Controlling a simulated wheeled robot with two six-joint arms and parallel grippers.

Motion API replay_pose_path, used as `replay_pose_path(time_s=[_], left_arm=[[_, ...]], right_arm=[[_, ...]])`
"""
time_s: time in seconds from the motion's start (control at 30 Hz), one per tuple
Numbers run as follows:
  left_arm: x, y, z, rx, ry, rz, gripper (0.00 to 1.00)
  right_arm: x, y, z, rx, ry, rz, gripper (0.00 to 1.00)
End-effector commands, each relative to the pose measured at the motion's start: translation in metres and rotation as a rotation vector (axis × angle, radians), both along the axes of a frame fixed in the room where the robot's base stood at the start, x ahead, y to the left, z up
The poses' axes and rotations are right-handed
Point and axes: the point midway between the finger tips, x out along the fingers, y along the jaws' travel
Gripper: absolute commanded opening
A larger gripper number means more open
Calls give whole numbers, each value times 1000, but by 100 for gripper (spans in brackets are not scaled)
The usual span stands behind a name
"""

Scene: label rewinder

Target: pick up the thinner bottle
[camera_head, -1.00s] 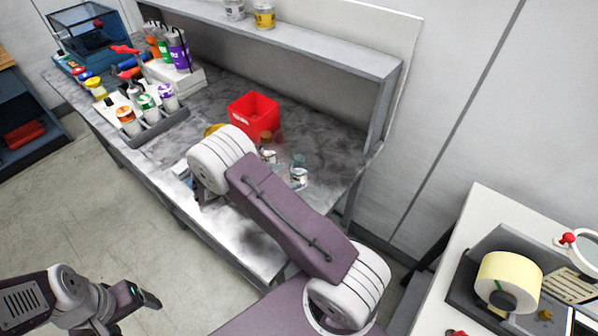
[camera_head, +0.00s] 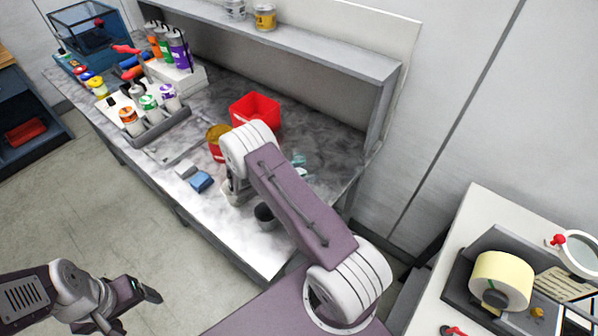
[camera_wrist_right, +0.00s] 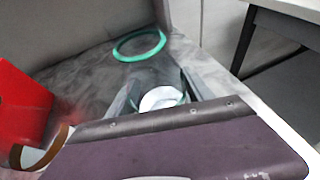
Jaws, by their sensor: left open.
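A clear bottle with teal parts (camera_head: 299,160), which I take for the thinner bottle, stands on the grey bench, partly hidden behind my right arm in the head view. In the right wrist view its teal ring (camera_wrist_right: 140,46) and a white patch (camera_wrist_right: 162,98) show; the rest is see-through and blurred. My right gripper (camera_wrist_right: 157,90) has its fingers apart, one on each side of the white patch; contact cannot be seen. It is hidden in the head view. My left gripper (camera_head: 150,292) is open and empty, away from the bench.
A red and yellow can (camera_head: 216,141), a blue block (camera_head: 201,182) and a dark cup (camera_head: 265,215) are on the bench. The shelf (camera_head: 300,42) overhangs the back.

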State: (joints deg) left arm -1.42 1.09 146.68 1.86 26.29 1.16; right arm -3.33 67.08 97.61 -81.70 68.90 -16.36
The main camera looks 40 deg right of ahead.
Motion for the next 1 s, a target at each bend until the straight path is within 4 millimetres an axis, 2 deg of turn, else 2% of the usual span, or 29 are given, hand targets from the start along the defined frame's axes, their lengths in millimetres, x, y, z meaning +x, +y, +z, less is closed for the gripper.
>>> replay_pose_path(time_s=[0.03,0.17,0.2,0.57,0.93,1.0], left_arm=[[0,0,0,0,0,0,76],[0,0,0,0,0,0,76],[0,0,0,0,0,0,76],[0,0,-1,0,0,0,76],[0,0,-8,0,0,0,76],[0,0,-9,0,0,0,76]], right_arm=[[0,0,0,0,0,0,43],[0,0,0,0,0,0,7],[0,0,0,0,0,0,4],[0,0,4,0,0,0,4],[0,0,40,0,-2,0,4],[-8,1,45,0,1,0,4]])
